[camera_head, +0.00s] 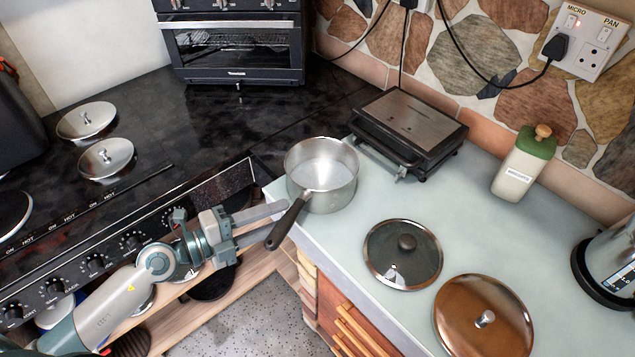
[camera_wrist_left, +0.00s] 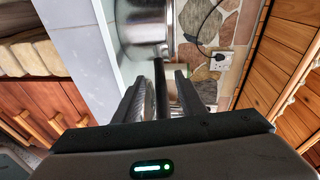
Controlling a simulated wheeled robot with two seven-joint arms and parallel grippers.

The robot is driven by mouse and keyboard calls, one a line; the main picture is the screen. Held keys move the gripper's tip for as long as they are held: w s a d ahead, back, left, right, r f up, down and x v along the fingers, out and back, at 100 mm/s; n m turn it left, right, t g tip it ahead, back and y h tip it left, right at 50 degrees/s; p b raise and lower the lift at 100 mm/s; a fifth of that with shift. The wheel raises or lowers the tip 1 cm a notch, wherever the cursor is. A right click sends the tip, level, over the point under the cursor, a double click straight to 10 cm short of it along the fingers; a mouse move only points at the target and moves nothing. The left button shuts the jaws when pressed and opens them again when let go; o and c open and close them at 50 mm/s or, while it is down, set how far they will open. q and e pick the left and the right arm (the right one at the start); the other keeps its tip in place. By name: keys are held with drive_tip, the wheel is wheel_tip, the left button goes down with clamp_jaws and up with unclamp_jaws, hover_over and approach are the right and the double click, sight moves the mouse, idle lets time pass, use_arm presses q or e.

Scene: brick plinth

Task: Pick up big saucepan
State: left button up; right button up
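The big saucepan (camera_head: 322,172), silver with a long black handle, stands on the pale counter near its left edge. Its handle (camera_head: 287,223) points toward the lower left, past the counter edge. My left gripper (camera_head: 277,222) is open at the handle, with its fingers pointing right. In the left wrist view the pan (camera_wrist_left: 146,25) is ahead, and its black handle (camera_wrist_left: 159,78) shows between the two separated fingers (camera_wrist_left: 160,92). Whether a finger touches the handle cannot be told. My right gripper is not in view.
A glass lid (camera_head: 403,262) and a copper-coloured lid (camera_head: 484,325) lie right of the pan. A black grill (camera_head: 410,122) stands close behind it. The stove (camera_head: 110,240) is left, with two silver lids (camera_head: 105,158) beyond. A green-topped bottle (camera_head: 523,165) stands at the back right.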

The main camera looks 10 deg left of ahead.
sight(286, 213)
use_arm(q)
drive_tip(key=shift+p+x, duration=0.5)
drive_tip(key=shift+x, duration=1.45)
drive_tip(key=shift+a, duration=0.1)
drive_tip(key=shift+c, duration=0.2)
drive_tip(key=shift+f, duration=0.1)
clamp_jaws()
